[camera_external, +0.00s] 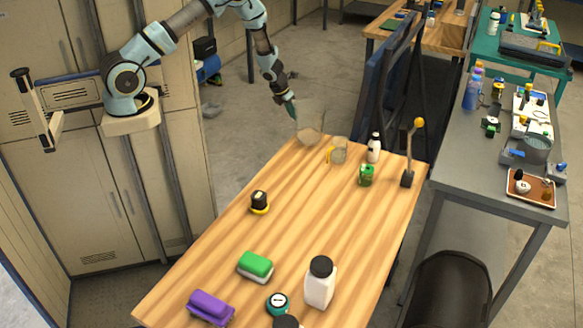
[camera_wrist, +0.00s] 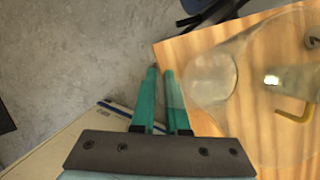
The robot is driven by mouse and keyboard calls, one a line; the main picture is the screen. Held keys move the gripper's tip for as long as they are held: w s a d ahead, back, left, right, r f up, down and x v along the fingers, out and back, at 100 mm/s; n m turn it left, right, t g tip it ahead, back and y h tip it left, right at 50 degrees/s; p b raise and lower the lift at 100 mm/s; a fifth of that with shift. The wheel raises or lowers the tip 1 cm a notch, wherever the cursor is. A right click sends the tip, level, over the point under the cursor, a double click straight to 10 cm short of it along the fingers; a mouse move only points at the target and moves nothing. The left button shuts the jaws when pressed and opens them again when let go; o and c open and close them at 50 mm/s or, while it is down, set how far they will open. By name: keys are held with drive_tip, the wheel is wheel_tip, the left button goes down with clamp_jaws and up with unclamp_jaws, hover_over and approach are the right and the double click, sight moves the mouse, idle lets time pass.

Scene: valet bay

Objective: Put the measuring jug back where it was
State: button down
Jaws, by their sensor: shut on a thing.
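A clear, flared vessel, which I take to be the measuring jug (camera_external: 309,124), is at the far left corner of the wooden table.
The table's middle (camera_external: 310,220) is clear. A grey bench (camera_external: 478,175) is farther right.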

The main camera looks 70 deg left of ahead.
drive_tip(key=d+r+n, duration=0.1)
drive_tip(key=d+r, duration=0.7)
drive_tip(key=d, duration=0.1)
drive_tip(key=s+d+m+h+b, duration=0.2)
drive_tip(key=d+m+b, duration=0.4)
drive_tip(key=d, duration=1.9)
drive_tip(key=shift+s+d+f+b, duration=0.1)
drive_tip(key=shift+f+b, duration=0.25)
drive_tip(key=shift+f, duration=2.1)
drive_tip(key=shift+s+d+f+b, duration=0.1)
drive_tip(key=shift+f+b, duration=0.2)
drive_tip(key=shift+f, duration=2.3)
drive_tip(key=c, duration=0.9)
unclamp_jaws()
drive_tip(key=shift+r, duration=0.15)
